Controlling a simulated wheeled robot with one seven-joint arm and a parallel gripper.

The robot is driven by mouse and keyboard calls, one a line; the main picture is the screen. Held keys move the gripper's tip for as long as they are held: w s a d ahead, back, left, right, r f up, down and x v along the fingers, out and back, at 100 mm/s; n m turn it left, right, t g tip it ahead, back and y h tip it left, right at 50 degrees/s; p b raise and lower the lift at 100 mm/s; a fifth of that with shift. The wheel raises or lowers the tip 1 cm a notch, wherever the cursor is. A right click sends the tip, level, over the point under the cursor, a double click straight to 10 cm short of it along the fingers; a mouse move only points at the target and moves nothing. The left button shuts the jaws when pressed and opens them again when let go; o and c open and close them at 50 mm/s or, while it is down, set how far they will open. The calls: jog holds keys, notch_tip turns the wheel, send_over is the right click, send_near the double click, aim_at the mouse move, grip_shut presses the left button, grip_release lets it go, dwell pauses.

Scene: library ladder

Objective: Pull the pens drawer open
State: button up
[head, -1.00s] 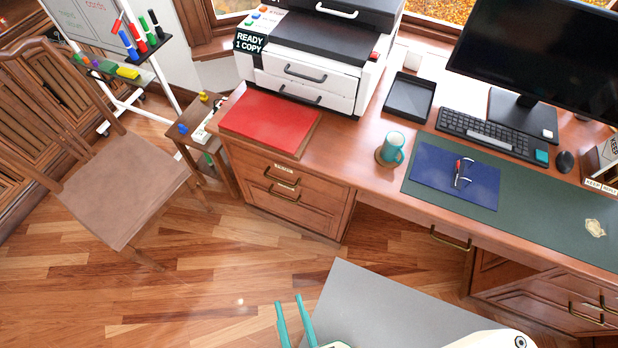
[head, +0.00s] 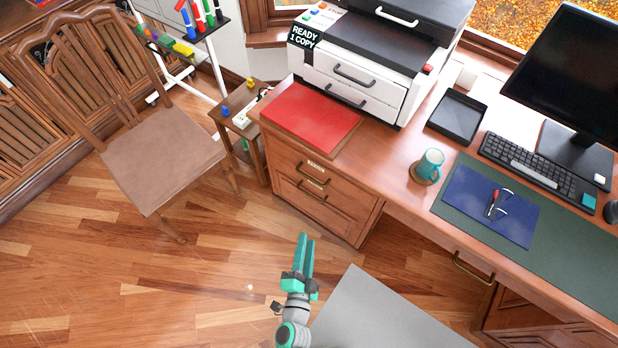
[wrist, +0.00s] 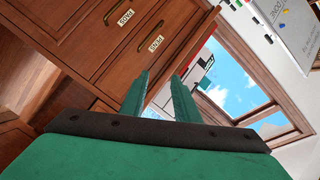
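The pens drawer (head: 293,166) is the upper drawer at the left end of the wooden desk, and it looks shut. Its handle (head: 313,180) is a brass bar below a small pale label. In the wrist view, the tilted label (wrist: 156,43) reads PENS, with a second labelled drawer (wrist: 101,32) beyond it. My gripper (head: 304,240) is in front of the drawers, over the floor, pointing towards them. In the wrist view its two teal fingers (wrist: 160,78) stand apart with nothing between them. It is not touching the handle.
A wooden chair (head: 163,155) stands to the left, and a small side table (head: 240,125) is beside the desk. A red pad (head: 310,115) and a printer (head: 365,70) sit above the drawers. A mug (head: 430,163) is further right. The floor before the drawers is clear.

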aim_at(309, 177)
jog(key=w+f+m, duration=0.2)
jog(key=w+f, duration=0.1)
jog(key=w, duration=0.6)
jog(key=w+d+f+m, duration=0.1)
jog(key=w+f+m, duration=0.2)
jog(key=w, duration=0.7)
jog(key=w+f+m+g+h, duration=0.1)
jog(key=w+f+m, duration=0.1)
jog(key=w, duration=0.7)
jog(key=shift+w+d+f+m, duration=0.15)
jog(key=shift+w+f+m, duration=0.25)
jog(key=shift+m, duration=0.2)
grip_shut()
